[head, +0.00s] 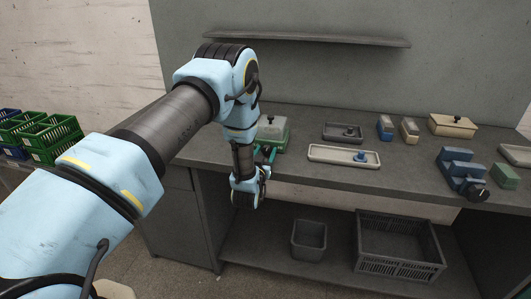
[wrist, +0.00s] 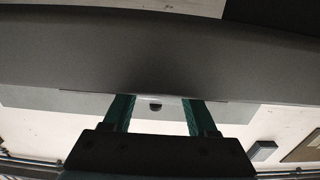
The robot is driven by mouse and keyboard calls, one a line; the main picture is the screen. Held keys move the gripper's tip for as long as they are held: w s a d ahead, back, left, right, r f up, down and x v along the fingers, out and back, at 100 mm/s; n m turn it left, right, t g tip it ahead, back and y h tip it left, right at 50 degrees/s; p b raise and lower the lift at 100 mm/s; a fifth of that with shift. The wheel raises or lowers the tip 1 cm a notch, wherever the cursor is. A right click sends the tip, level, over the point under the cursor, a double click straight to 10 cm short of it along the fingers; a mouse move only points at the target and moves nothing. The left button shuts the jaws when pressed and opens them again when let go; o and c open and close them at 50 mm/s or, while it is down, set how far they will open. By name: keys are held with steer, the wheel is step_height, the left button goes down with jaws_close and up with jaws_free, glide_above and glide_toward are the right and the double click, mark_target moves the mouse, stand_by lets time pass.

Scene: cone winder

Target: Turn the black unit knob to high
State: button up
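A blue stepped unit (head: 457,170) stands at the right end of the bench. A black knob (head: 474,190) is on its front right, close to the bench's front edge; its setting is too small to read. My gripper (head: 268,154) is far to the left of it, by the front edge of the bench, near a grey-green box. In the wrist view my gripper (wrist: 157,115) has its two green fingers apart with nothing held between them. A small dark spot shows beyond the fingers there, and I cannot tell what it is. The blue unit is not recognisable in the wrist view.
The grey-green box (head: 273,131) with a dark top knob stands behind my gripper. A pale tray (head: 320,154) with a blue piece, a dark tray (head: 331,129), small blocks and a lidded tan box (head: 452,125) occupy the bench. A shelf (head: 305,39) hangs above. A crate (head: 397,265) sits below.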

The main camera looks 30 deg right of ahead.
jaws_close()
steer(key=shift+f+m+b, duration=0.15)
steer(key=shift+m+b, duration=0.15)
steer(key=shift+b, duration=0.25)
steer(key=shift+s+m+b, duration=0.1)
steer(key=shift+m+b, duration=0.8)
steer(key=shift+b, duration=0.25)
steer(key=m+b, duration=0.3)
steer(key=shift+m+b, duration=0.3)
steer(key=shift+o, duration=1.6)
jaws_free()
